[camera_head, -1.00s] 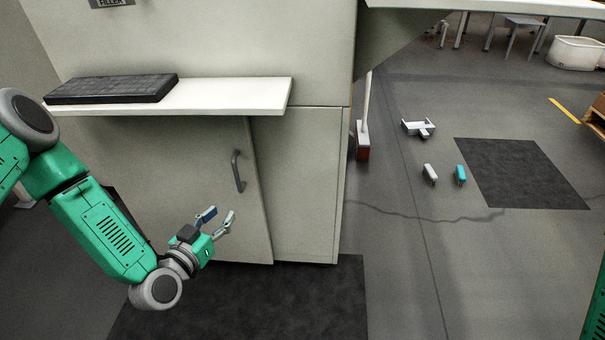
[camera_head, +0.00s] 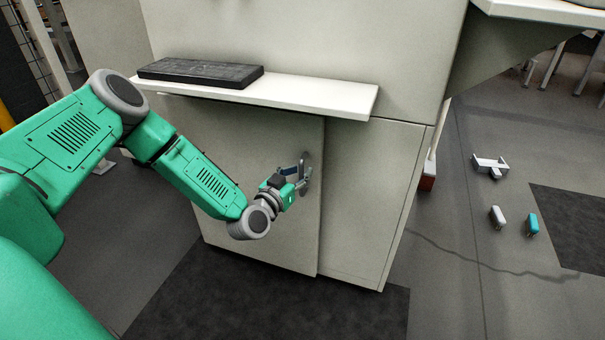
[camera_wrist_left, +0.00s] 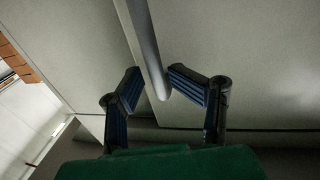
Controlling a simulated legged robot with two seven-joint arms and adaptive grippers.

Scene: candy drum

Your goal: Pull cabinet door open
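The grey cabinet door (camera_head: 250,150) sits under the white shelf and looks shut or nearly so; I cannot tell exactly. Its bar handle (camera_head: 307,160) is near the door's right edge, partly hidden by my left gripper (camera_head: 304,176). In the left wrist view, the handle (camera_wrist_left: 148,50) runs down from the top, and its lower end lies between the two fingers of my left gripper (camera_wrist_left: 150,88). The fingers are spread, one on each side of the bar, with no clear contact. My right gripper is out of view.
A white shelf (camera_head: 320,98) with a black keyboard-like panel (camera_head: 200,72) juts out above the door. A dark mat (camera_head: 250,305) lies on the floor in front. Small white and teal objects (camera_head: 532,224) lie on the floor at the right.

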